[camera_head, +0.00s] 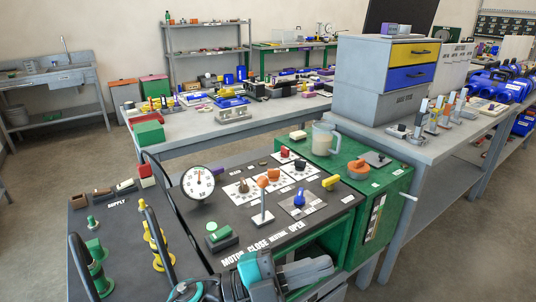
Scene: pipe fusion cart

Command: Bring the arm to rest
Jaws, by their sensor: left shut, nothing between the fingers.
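My left arm, teal and dark grey, shows at the bottom centre in front of the pipe fusion cart. Its left gripper (322,266) points to the right, near the cart's front edge below the "MOTOR CLOSE HEATING OPEN" lettering. The gripper looks shut and empty. My right gripper is not in view.
A green cabinet (385,205) bears a clear jug (325,139) and an orange object (359,169). A grey drawer unit (385,75) stands on a bench to the right. Black upright handles (160,245) rise at the left. Floor at the lower right is clear.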

